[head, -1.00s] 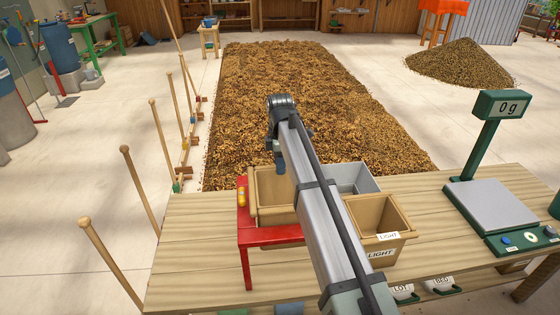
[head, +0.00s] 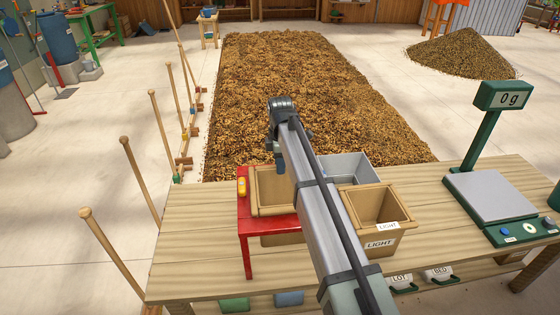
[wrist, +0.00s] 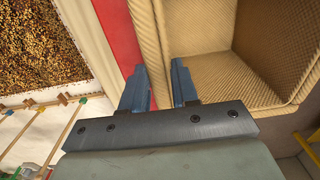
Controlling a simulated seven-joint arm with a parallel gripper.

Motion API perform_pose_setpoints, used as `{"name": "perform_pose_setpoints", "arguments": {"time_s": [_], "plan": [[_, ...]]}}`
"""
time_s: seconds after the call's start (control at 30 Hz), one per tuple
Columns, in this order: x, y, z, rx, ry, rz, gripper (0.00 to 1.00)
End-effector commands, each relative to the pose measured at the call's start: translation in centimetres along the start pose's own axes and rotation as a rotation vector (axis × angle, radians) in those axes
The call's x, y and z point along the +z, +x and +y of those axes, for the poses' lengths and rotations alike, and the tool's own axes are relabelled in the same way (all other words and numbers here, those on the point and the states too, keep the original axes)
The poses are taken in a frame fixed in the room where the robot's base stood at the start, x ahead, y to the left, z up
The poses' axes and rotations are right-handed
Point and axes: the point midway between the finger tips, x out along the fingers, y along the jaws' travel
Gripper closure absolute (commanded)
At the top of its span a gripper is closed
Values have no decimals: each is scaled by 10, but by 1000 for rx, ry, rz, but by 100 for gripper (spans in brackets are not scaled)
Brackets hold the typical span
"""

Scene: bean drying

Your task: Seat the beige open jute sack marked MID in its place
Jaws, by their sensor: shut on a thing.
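A beige open sack (head: 262,190) with a woven wall stands upright at the red stand (head: 243,225), partly behind my arm. No MID marking shows on it. In the wrist view the sack (wrist: 215,25) shows its empty inside and ribbed wall, and the red stand's bar (wrist: 118,35) runs close along its left side. My gripper (wrist: 158,78) is shut on the sack's wall, one blue finger on each side of it. In the head view my gripper (head: 279,160) is at the sack's far edge. I cannot tell whether the sack rests or hangs slightly raised.
A beige sack marked LIGHT (head: 378,232) stands to the right, with a grey bin (head: 352,166) behind it. A green scale (head: 498,200) reading 0 g is farther right. The wooden table (head: 195,240) is clear at left. A bed of beans (head: 290,90) lies beyond.

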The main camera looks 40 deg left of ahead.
Motion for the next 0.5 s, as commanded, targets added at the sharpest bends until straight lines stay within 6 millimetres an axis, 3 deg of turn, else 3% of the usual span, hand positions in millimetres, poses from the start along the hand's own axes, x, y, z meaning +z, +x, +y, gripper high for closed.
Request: {"name": "perform_pose_setpoints", "arguments": {"time_s": [0.13, 0.17, 0.43, 0.5], "plan": [[0, 4, 0, 0, 0, 0, 100], [0, 4, 0, 0, 0, 0, 68], [0, 4, 0, 0, 0, 0, 42], [0, 4, 0, 0, 0, 0, 41]]}}
